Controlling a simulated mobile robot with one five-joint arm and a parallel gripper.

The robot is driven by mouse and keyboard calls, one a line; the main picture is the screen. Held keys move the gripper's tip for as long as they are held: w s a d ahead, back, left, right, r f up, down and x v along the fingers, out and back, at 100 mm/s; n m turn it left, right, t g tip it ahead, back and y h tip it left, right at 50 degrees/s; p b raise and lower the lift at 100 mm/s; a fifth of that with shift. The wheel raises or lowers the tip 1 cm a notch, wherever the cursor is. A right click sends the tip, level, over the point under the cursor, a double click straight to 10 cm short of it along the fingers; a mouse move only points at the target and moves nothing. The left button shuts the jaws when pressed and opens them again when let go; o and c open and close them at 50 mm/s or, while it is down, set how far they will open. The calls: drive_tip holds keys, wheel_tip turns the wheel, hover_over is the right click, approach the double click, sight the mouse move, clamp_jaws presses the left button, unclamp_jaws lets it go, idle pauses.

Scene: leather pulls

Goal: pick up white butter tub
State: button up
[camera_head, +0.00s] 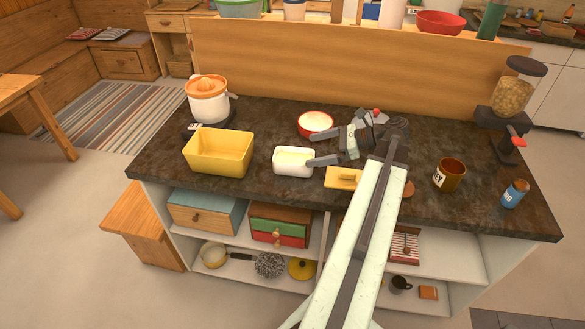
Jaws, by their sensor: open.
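The white butter tub (293,169) stands on the dark countertop left of centre, with pale yellow butter showing inside its rim. My gripper (309,149) is open and comes in from the right. Its two dark fingers point left; the nearer one reaches the tub's right end, and the farther one is above and behind the tub. I cannot tell whether the nearer finger touches the tub or is above it. A yellow lid-like piece with a knob (343,178) lies to the right of the tub, partly hidden by my arm.
A yellow bin (218,152) stands close left of the tub. A red-rimmed bowl (315,123) is behind it, and an orange-topped juicer (208,100) is at back left. A brown mug (449,175) and blue can (514,194) stand right. The counter's front edge is near.

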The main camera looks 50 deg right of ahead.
sight(294, 163)
wheel_tip(294, 163, down, 4)
drive_tip(key=b, duration=0.3)
drive_tip(key=shift+w+d+f, duration=0.1)
drive_tip(key=shift+w+f, duration=0.05)
drive_tip(key=b+x, duration=0.3)
drive_tip(key=x, duration=0.4)
drive_tip(key=shift+w+f, duration=0.25)
drive_tip(key=shift+w, duration=0.15)
drive_tip(key=shift+r, duration=0.1)
drive_tip(key=c, duration=1.7)
drive_tip(key=shift+c, duration=0.2)
wheel_tip(294, 163, up, 10)
drive_tip(key=p, duration=1)
